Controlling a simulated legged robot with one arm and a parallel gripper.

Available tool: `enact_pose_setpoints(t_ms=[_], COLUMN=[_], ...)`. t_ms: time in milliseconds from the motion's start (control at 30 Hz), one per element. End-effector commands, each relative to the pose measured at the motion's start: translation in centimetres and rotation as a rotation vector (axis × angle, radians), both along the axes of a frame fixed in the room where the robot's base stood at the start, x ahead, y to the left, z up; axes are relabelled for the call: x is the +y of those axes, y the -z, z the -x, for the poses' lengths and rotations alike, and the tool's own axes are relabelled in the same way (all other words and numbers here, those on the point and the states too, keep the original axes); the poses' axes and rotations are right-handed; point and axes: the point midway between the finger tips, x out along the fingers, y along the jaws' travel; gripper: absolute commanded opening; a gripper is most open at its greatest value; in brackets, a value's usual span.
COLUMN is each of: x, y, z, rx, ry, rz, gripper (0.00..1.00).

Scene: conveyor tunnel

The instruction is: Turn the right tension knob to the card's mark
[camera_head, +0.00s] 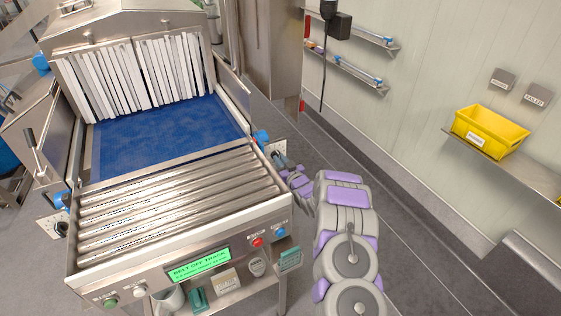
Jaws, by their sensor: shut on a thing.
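My gripper (281,165) is at the right side of the conveyor frame, reaching in from the right. Its fingers are closed at the right tension knob, which they hide almost wholly. A light plate (273,148) and a blue part (262,137) show beside the fingers. The knob's pointer and any scale there are too small or hidden to read. A matching black left knob (61,229) sits on a plate at the left side. A cream card (227,280) is on the lower shelf at the front; its writing is not readable, and I cannot tell if it bears the mark.
Metal rollers (180,205) lie before the blue belt (165,135), which runs under white strip curtains (135,78). The green display (199,266) reads "BELT OFF TRACK". A red button (257,242) is on the front panel. A yellow bin (490,130) stands on the right wall shelf.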

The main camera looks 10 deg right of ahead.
Motion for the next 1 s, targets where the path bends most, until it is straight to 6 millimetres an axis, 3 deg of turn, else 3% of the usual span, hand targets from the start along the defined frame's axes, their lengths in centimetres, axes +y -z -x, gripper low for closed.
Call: enact_pose_setpoints(t_ms=[467,1000], x=[0.02,0.19], y=[-0.05,-0.26], z=[0.01,0.0], rx=[-0.009,-0.112], ry=[0.0,0.0], rz=[0.027,0.339], gripper=[0.0,0.0])
